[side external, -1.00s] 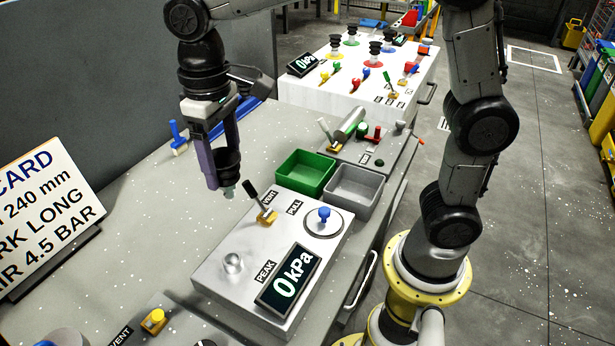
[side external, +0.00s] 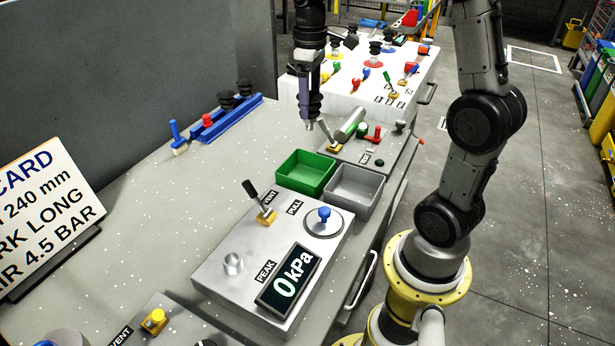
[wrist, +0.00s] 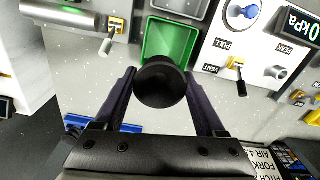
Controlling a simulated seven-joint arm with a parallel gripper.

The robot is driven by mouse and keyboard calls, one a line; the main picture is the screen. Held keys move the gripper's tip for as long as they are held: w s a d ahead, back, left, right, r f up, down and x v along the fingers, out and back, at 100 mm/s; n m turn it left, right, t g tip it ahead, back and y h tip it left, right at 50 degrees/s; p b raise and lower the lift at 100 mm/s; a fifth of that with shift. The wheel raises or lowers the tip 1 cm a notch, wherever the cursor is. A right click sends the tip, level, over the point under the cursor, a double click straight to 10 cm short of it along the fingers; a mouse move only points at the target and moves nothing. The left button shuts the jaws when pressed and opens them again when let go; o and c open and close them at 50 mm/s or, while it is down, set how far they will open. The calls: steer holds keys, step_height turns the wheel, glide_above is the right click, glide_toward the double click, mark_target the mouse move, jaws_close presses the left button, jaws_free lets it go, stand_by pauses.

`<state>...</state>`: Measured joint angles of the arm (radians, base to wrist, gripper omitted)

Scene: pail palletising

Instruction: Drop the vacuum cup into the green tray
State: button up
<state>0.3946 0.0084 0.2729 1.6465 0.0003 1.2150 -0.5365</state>
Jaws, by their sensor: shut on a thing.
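A black round vacuum cup (wrist: 161,85) is between the two fingers of my gripper (wrist: 160,76) in the wrist view. My gripper (side external: 309,98) is shut on it and holds it in the air, with a pale fitting at its lower end in the side external view. The green tray (side external: 284,179) is an open, empty-looking box on the bench, left of the grey tray. In the side view the cup appears just above the green tray's far edge. In the wrist view the green tray (wrist: 152,45) lies beyond the cup, which partly covers its near end.
The grey tray (side external: 354,190) adjoins the green one. In front is a silver box (side external: 235,238) with a lever, a blue knob and a 0 kPa display. Behind stands a grey fixture (side external: 375,148) with levers and a cylinder. A blue rack (side external: 228,121) holds black cups.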

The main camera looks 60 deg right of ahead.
step_height(320, 180, down, 14)
steer(key=shift+f, duration=0.15)
stand_by(0.5)
steer(key=o, duration=1.4)
steer(key=shift+c, duration=0.2)
step_height(320, 180, up, 14)
steer(key=shift+f, duration=0.15)
